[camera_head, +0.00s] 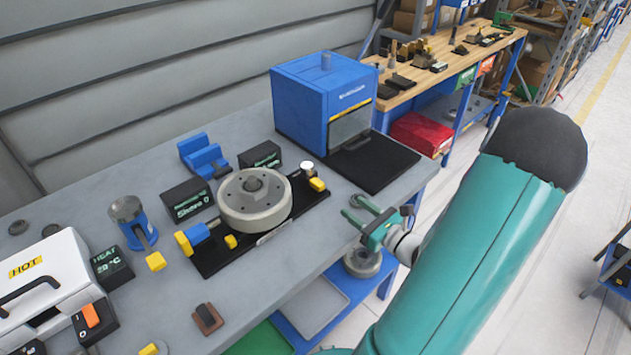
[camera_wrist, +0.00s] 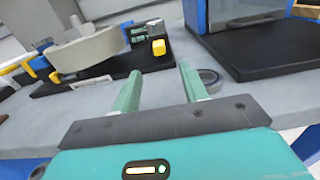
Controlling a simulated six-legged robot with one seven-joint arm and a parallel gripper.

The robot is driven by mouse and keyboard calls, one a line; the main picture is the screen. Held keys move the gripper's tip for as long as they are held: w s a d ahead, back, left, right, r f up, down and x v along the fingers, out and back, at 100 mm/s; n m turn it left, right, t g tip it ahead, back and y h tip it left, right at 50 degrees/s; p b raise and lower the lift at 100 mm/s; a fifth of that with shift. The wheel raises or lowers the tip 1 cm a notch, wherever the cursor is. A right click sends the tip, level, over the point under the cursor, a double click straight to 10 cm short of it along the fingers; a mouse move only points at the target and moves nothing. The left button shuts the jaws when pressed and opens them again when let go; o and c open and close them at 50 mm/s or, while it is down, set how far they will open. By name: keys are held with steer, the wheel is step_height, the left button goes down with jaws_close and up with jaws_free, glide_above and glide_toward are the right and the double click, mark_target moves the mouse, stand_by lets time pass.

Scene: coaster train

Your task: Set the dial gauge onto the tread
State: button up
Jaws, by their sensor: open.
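A thick grey wheel (camera_head: 254,203) lies flat on a black fixture plate (camera_head: 215,262) in the middle of the bench; its outer rim looks like the tread. The wheel also shows at the upper left of the wrist view (camera_wrist: 88,50). My gripper (camera_head: 353,208) is open and empty at the bench's front edge, right of the fixture. In the wrist view its fingers (camera_wrist: 159,72) point toward the bench. A small dark round piece (camera_wrist: 210,80) lies beside the right finger. I cannot tell for sure which piece is the dial gauge.
A blue boxy machine (camera_head: 322,105) with a black mat (camera_head: 372,162) stands behind. Small black displays (camera_head: 188,200), a blue holder (camera_head: 130,220) and a white HOT case (camera_head: 45,280) crowd the left. Bare bench lies between fixture and gripper.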

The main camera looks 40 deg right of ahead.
mark_target(323, 186)
steer(key=w, duration=1.3)
steer(key=shift+w+a, duration=0.25)
steer(key=shift+a, duration=0.05)
steer(key=shift+c, duration=0.4)
jaws_close()
